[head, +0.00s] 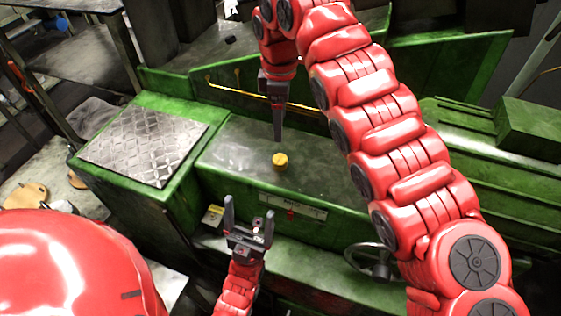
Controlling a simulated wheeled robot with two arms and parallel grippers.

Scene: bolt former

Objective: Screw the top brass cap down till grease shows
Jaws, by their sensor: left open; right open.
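The brass cap (280,161) is a small yellow cylinder standing upright on the flat top of the green machine (225,165). My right gripper (278,138) comes down from above and points at the cap, its fingertips just above and behind it in the picture, apart from it as far as I can tell. It is open, though its fingers overlap from this angle. My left gripper (249,212) is below the cap, in front of the machine's front face. It is open and empty, fingers pointing up. I cannot make out any grease around the cap.
A diamond-plate step (145,145) lies on the machine's left part. A thin brass pipe (240,93) runs behind the cap. A handwheel (370,262) and a label plate (293,206) are on the front. The machine top around the cap is clear.

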